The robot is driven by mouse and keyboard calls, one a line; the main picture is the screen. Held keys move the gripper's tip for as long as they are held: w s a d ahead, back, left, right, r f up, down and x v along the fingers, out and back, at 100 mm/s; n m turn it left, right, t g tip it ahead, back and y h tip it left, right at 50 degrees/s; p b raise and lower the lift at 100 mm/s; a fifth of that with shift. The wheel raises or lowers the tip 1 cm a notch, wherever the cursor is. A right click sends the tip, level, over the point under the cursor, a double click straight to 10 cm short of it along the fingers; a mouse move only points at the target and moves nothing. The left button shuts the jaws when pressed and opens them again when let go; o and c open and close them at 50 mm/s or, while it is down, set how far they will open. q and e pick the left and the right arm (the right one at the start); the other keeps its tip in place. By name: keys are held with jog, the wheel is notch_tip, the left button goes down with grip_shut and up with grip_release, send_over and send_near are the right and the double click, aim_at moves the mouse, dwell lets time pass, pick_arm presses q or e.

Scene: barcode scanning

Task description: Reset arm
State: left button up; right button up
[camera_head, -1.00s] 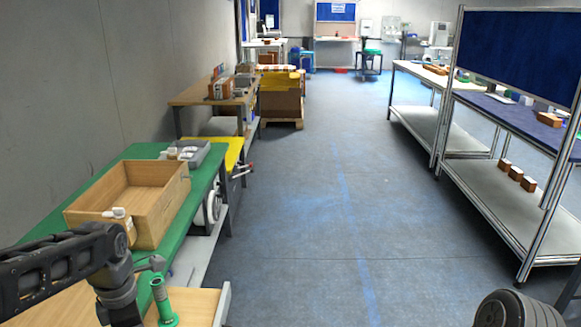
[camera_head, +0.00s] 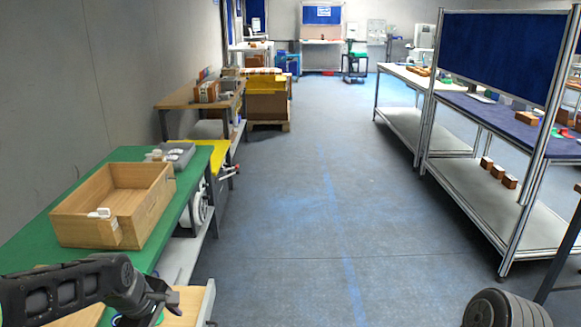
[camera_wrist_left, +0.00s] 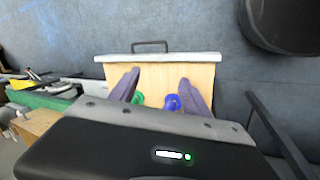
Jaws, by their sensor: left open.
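My left arm comes in from the lower left in the head view. Beyond and below the fingers, a green object (camera_wrist_left: 137,98) and a blue object (camera_wrist_left: 173,102) show against the wooden top. Their lower parts are hidden by the gripper body. My right gripper is not in view.
An open wooden box (camera_head: 110,205) with small white items stands on the green bench (camera_head: 180,215) at left. A grey bin (camera_head: 178,154) lies behind it. A metal shelf table (camera_head: 470,195) stands at right. The floor aisle (camera_head: 310,220) between is clear.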

pick_arm(q)
jog(key=s+d+f+m+h+p, duration=0.1)
jog(key=s+d+f+m, duration=0.1)
jog(key=d+f+m, duration=0.6)
jog(key=s+d+f+m+h+p, duration=0.1)
jog(key=s+d+f+m, duration=0.3)
jog(key=f, duration=0.6)
jog(key=s+d+f+g, duration=0.1)
jog(key=s+d+f, duration=0.1)
jog(key=s, duration=0.3)
jog(key=s+d+f+g, duration=0.1)
jog(key=s+d+f, duration=0.2)
jog(key=s, duration=0.3)
jog(key=s+d+f+m+g+h+p, duration=0.1)
jog(key=s+d+f, duration=0.2)
jog(key=s+f, duration=0.1)
jog(key=shift+s+f, duration=0.35)
jog(key=shift+s, duration=0.5)
